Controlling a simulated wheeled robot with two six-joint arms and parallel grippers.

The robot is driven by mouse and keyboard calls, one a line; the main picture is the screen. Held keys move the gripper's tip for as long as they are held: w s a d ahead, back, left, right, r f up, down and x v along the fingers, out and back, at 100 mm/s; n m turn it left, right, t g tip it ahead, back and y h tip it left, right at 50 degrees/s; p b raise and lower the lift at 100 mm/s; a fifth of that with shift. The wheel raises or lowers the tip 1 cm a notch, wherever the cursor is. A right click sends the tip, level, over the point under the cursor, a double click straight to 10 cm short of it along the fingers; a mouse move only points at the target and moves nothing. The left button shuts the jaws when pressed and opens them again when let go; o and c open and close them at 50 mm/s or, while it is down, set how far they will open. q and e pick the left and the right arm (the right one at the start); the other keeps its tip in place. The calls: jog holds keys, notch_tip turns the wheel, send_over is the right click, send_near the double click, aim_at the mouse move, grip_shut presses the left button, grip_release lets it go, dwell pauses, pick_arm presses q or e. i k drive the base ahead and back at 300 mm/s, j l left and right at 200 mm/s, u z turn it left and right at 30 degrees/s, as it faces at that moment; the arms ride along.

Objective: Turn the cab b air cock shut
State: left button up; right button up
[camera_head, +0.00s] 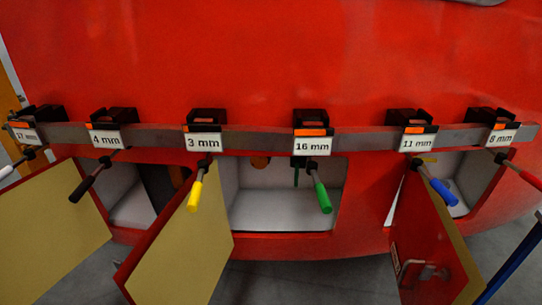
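The red train nose (270,60) fills the view, with several open compartments below a grey rail. I cannot tell which part is the cab b air cock. An orange round part (260,162) shows at the top of the middle compartment, partly hidden by the rail. A small yellow part (428,160) shows at the top of the right compartment, behind the blue-handled tool. Neither part's setting can be read. Neither of my grippers is in view.
The grey rail (260,139) carries labelled holders and tools with white, black, yellow (195,196), green (322,198), blue (443,192) and red handles. Open hatch doors (185,255) stick out toward me. The right door (440,245) bears a metal handle (412,268).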

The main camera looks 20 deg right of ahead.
aim_at(425, 158)
jog(key=i+l+z, duration=0.1)
jog(key=l+z, duration=0.2)
jog(key=z, duration=0.2)
jog(key=i+l+z, duration=0.2)
jog(key=z, duration=0.3)
jog(key=i+l+z, duration=0.2)
jog(key=z, duration=0.25)
